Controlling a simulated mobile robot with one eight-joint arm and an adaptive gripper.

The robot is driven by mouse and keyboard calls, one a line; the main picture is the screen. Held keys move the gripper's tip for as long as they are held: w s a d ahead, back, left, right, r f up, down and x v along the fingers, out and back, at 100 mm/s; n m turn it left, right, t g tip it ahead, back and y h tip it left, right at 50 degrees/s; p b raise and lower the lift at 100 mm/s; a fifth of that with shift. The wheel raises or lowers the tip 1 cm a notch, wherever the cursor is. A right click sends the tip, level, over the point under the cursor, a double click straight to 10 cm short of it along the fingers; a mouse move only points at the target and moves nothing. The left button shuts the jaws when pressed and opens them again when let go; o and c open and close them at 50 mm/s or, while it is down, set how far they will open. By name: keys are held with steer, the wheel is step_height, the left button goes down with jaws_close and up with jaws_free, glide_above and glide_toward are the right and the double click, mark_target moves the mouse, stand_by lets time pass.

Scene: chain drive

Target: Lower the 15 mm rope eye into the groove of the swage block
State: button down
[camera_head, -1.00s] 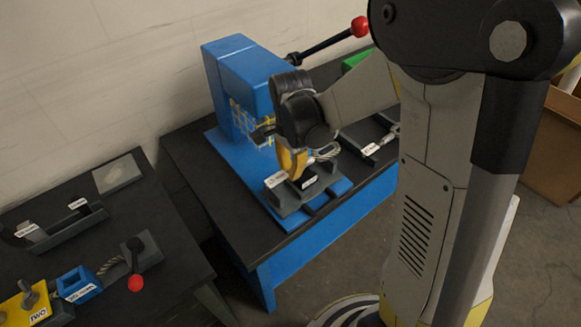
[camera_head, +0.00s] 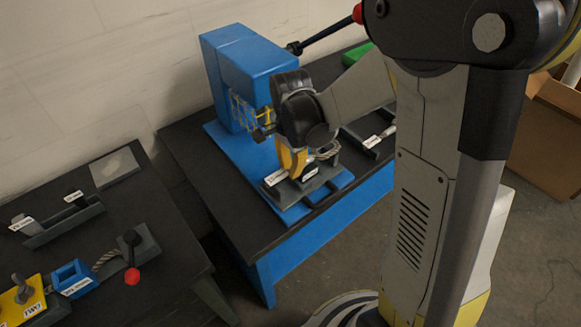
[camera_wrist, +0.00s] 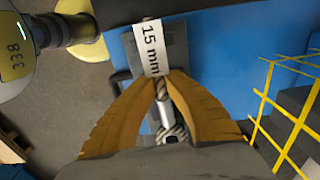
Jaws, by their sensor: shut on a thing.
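My gripper (camera_wrist: 164,84) has its yellow fingers shut on the 15 mm rope eye just behind its white "15 mm" tag (camera_wrist: 152,47). In the wrist view the rope (camera_wrist: 162,93), a bright metal sleeve (camera_wrist: 166,112) and part of the loop (camera_wrist: 174,133) show between the fingers. In the head view the tag (camera_head: 276,178) and the grey loop (camera_head: 329,151) stick out on either side of my gripper. The grey swage block (camera_head: 290,195) is directly below, at the front of the blue press. The groove is hidden, and I cannot tell whether the rope eye touches it.
The blue press (camera_head: 237,80) with a yellow guard stands close behind my gripper. Its black lever (camera_head: 325,35) reaches to the upper right. Labelled parts (camera_head: 378,138) lie on the dark bench to the right. A second table (camera_head: 150,205) at left holds fixtures.

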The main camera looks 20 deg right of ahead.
steer(key=shift+f, duration=0.35)
steer(key=c, duration=1.4)
jaws_free()
steer(key=shift+c, duration=0.2)
step_height(320, 180, up, 12)
steer(key=s+n+t+b, duration=0.4)
steer(key=s+n+t, duration=0.3)
steer(key=s+n, duration=0.5)
steer(key=shift+s+n, duration=0.35)
steer(key=shift+n, duration=0.85)
